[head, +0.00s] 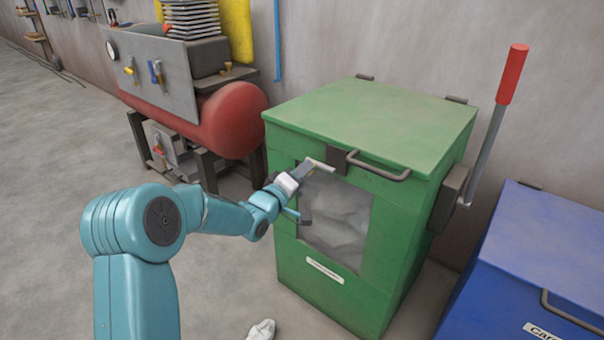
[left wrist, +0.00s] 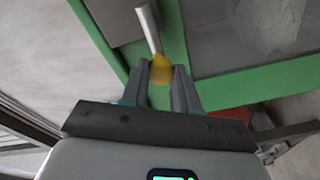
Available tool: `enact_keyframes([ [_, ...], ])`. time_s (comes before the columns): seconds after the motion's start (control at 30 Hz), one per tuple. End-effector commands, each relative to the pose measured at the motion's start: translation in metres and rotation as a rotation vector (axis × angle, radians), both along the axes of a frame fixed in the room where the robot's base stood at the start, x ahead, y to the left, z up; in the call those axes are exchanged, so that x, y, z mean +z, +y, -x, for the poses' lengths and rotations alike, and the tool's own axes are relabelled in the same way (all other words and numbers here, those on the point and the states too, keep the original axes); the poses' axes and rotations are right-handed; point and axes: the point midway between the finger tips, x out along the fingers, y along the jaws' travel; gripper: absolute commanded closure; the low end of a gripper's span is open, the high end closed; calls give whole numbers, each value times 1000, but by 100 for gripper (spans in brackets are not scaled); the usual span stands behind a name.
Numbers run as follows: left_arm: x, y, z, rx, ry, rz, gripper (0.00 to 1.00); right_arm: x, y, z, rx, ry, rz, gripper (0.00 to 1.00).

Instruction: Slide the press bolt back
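The green press (head: 300,262) stands in the middle of the head view, with a clear window and a shut lid. The press bolt (head: 322,166) is a pale metal rod at the dark bracket (head: 343,161) under the lid's front edge. In the left wrist view the rod (left wrist: 149,28) ends in a yellow knob (left wrist: 160,72). My left gripper (left wrist: 162,76) has one finger on each side of this knob and appears shut on it. In the head view my left gripper (head: 306,170) is at the rod's left end, partly hidden. My right gripper is out of view.
A red-handled lever (head: 512,75) rises at the press's right side. A lid handle (head: 382,171) juts out at the front. A blue bin (head: 545,250) stands at right, a red tank (head: 235,120) at back left. Floor at left (head: 50,200) is clear.

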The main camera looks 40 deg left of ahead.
Motion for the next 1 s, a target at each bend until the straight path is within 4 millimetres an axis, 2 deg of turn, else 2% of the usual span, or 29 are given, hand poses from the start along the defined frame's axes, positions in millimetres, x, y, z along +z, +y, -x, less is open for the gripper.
enact_keyframes([
  [0.07,0,0,0,0,0,0,100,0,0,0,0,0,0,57],
  [0.2,1,3,0,1,0,0,100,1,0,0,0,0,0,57],
  [0.5,1,47,-4,3,-1,0,100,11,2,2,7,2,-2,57],
  [0.8,2,52,-4,5,-4,0,100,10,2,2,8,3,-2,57],
  [0.83,2,52,-4,6,-4,0,67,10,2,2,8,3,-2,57],
  [0.9,2,52,-3,5,-4,0,45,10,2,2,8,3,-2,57],
  [1.0,1,51,-4,4,-2,0,44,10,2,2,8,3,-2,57],
])
